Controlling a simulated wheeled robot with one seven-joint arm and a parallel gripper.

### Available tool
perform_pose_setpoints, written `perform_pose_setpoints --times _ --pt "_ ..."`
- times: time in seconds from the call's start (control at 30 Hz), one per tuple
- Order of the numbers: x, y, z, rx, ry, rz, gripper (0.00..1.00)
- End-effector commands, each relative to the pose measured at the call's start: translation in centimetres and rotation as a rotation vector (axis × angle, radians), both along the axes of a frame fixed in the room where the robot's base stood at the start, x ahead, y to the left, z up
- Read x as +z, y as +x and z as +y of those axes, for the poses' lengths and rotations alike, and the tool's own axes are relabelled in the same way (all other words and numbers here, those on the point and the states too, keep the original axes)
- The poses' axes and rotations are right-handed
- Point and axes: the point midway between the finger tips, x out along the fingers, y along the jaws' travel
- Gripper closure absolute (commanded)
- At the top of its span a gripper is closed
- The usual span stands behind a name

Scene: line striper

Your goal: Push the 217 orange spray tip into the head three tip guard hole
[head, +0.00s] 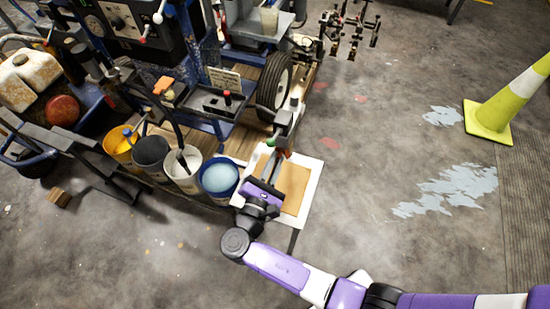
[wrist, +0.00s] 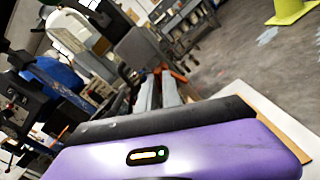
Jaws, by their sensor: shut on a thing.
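My gripper (head: 279,156) is over the back part of a white-edged board with a tan sheet, beside the cart. In the wrist view its two grey fingers (wrist: 157,78) point away and are close together. A bit of orange (wrist: 178,74) shows at the fingertips, too small and blurred to identify or read a number on. The spray heads (head: 350,28) hang in a dark row at the top, well beyond my gripper. I cannot make out head three or its tip guard hole.
The board (head: 314,178) lies under my gripper. Several paint buckets, including a blue-rimmed one (head: 219,178), stand to its left. A cart wheel (head: 274,80) is just beyond. A yellow-green cone (head: 500,105) stands at right. The floor between is open, with pale paint patches (head: 450,190).

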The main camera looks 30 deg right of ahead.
Motion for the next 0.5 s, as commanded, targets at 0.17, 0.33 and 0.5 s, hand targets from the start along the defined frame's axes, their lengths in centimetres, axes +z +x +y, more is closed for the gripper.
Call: perform_pose_setpoints --times 0.17,0.33,0.5 --pt "0.23 0.02 -0.05 -0.001 -0.044 0.061 1.00" --pt "0.25 0.03 -0.06 -0.001 -0.086 0.119 1.00" --pt "0.25 0.06 -0.06 -0.001 -0.131 0.181 1.00"
